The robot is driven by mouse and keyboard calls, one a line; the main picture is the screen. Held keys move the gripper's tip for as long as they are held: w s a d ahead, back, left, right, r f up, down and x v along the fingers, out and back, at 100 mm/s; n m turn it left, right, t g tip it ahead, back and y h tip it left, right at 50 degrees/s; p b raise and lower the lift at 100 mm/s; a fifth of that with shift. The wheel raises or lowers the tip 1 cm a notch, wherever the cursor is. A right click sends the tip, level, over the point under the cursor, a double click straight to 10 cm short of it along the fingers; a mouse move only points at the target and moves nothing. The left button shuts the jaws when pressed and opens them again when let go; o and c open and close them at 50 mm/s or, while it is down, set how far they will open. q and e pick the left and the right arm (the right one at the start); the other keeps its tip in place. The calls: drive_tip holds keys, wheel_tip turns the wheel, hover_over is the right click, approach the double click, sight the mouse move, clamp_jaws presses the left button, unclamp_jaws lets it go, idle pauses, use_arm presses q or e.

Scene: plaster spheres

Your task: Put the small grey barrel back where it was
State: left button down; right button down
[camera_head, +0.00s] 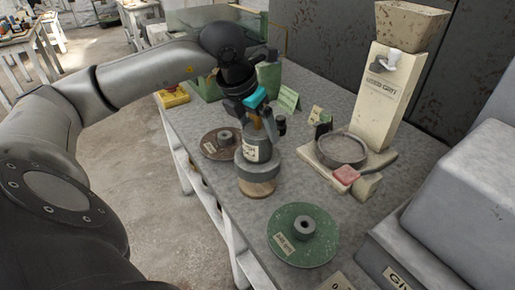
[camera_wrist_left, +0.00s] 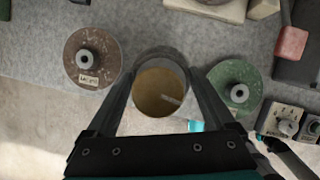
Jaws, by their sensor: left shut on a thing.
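The small grey barrel (camera_head: 250,151) has a pale label on its side and stands upright in the head view, between a brown disc and a green disc. Below its labelled part are a wider grey band and a brown, wood-like foot. My left gripper (camera_head: 265,133) comes down from above and is shut on the barrel. In the left wrist view the barrel (camera_wrist_left: 160,92) sits between the two fingers, its tan round top facing the camera. I cannot tell whether its foot touches the table. My right gripper is not in view.
The brown disc (camera_head: 211,149) lies behind the barrel, the green disc (camera_head: 287,217) in front. A cream stand (camera_head: 377,100) with a round dish (camera_head: 342,150) and red block (camera_head: 346,174) is at right. Green cards and boxes stand behind. A grey machine (camera_head: 465,200) fills the right edge.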

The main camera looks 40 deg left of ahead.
use_arm(q)
wheel_tip(320, 180, down, 4)
drive_tip(key=shift+f+b, duration=0.2)
drive_tip(key=shift+b, duration=0.25)
drive_tip(key=shift+f, duration=0.25)
drive_tip(key=shift+r, duration=0.1)
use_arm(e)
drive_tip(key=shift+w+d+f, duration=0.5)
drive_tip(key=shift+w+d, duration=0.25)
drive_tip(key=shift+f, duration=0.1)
use_arm(q)
unclamp_jaws()
drive_tip(key=shift+f, duration=0.2)
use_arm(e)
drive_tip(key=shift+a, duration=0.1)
